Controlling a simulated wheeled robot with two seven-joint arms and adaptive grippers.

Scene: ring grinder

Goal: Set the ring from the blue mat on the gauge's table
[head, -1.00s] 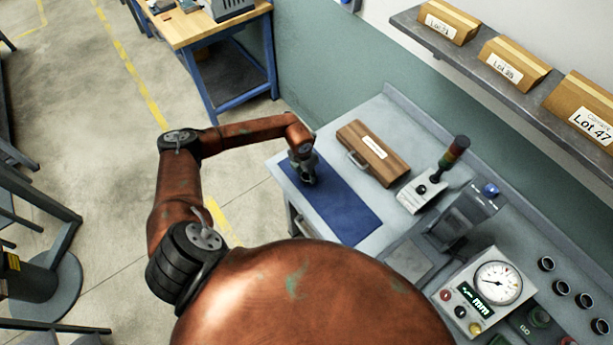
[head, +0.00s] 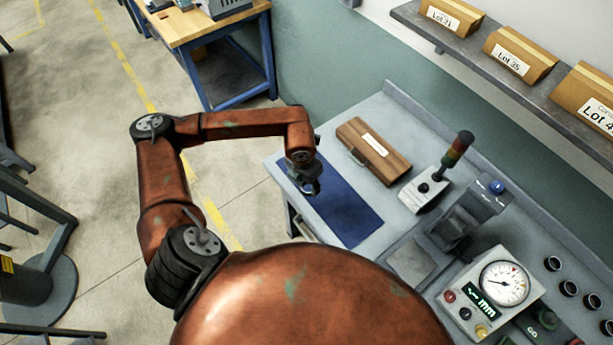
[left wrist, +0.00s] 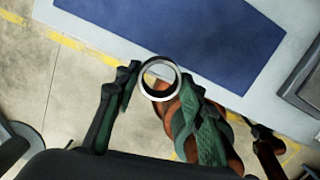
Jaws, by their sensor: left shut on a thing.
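My left gripper (head: 310,186) is shut on a shiny metal ring (left wrist: 146,90). In the left wrist view the ring sits between the two green-padded fingertips, its opening facing the camera. The gripper is raised above the left end of the blue mat (head: 350,215), near the bench's left edge. The mat also shows in the left wrist view (left wrist: 200,40), and no other ring is visible on it. The gauge (head: 503,283), with a round dial and a green mm display, stands at the right. A dark stand (head: 462,218) rises behind a flat grey plate (head: 410,260). My right gripper is out of view.
A wooden case (head: 373,152) lies behind the mat. Several dark round pieces (head: 552,263) are at the far right. A shelf with labelled boxes (head: 505,52) hangs above.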

